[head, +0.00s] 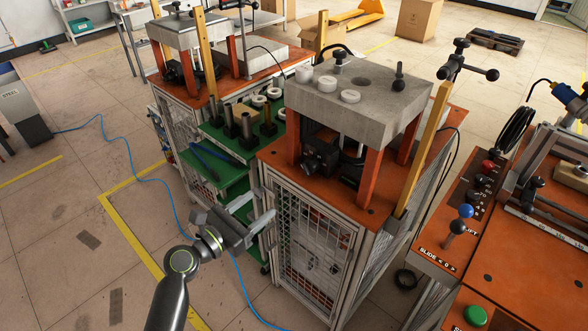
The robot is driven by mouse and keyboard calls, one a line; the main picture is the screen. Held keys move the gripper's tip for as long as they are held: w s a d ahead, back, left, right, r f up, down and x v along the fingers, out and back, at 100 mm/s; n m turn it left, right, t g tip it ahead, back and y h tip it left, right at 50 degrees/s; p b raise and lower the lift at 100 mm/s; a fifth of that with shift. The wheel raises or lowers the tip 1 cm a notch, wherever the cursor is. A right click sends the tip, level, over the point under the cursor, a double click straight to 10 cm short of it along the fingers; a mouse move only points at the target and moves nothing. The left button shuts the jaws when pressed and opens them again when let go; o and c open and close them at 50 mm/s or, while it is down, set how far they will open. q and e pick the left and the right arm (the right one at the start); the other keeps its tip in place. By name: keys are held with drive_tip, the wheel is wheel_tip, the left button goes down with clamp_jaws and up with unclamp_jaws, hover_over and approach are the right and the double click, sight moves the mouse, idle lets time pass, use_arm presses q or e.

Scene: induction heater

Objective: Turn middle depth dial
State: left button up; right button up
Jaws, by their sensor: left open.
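I cannot tell for certain which part is the middle depth dial. A small column of knobs sits on the orange control panel at the right: a red knob (488,165), with dark knobs (482,181) below it. Their markings are too small to read. My left gripper (265,207) is open and empty, in front of the left side of the middle machine's mesh cage (316,240). It is well to the left of the control panel. My right gripper is out of view.
The middle machine has a grey block (380,88) on orange posts above an orange top (275,160). A yellow upright (423,150) stands at its right. Floor at left is mostly clear.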

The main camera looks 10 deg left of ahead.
sight(305, 170)
use_arm(q)
drive_tip(key=x, duration=1.7)
drive_tip(key=shift+w+d+f+b, duration=0.1)
drive_tip(key=shift+w+b, duration=0.1)
drive_tip(key=shift+b, duration=0.15)
drive_tip(key=c, duration=1)
drive_tip(key=shift+s+d+m+b, duration=0.1)
drive_tip(key=shift+m+b, duration=1)
drive_tip(key=shift+m, duration=2.1)
